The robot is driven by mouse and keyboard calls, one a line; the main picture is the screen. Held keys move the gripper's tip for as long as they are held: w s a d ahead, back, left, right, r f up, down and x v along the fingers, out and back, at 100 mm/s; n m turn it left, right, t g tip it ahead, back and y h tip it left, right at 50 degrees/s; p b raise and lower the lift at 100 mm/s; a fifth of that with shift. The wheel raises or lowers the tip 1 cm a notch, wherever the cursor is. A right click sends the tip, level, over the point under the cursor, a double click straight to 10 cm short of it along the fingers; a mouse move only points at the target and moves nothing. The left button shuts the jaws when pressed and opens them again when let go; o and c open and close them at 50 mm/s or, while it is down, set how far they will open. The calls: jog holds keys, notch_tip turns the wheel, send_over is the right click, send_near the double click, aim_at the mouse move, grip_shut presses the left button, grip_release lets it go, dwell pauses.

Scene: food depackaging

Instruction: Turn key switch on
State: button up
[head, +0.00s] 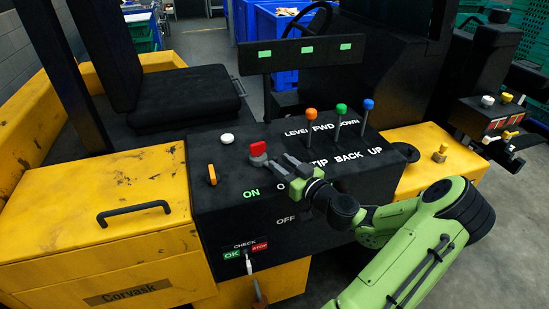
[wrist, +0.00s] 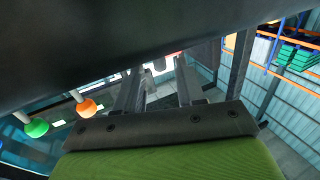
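The black control panel (head: 230,140) of a yellow vehicle is in the head view, with green ON lettering (head: 251,193) and grey OFF lettering (head: 285,219). I cannot tell which of these is the key switch. My gripper (head: 274,160) is just right of and below the red knob, over the panel. In the wrist view, my gripper's fingers (wrist: 157,76) are apart, and a sliver of red shows beyond them; contact cannot be told.
Three levers with orange (head: 311,114), green (head: 341,109) and blue (head: 368,104) balls stand close right of my gripper. A white button (head: 227,138) lies behind the orange tab. A CHECK lever (head: 249,264) hangs at the front.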

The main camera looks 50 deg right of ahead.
aim_at(275, 159)
jog(key=w, duration=0.3)
jog(key=shift+w+d, duration=0.25)
grip_shut()
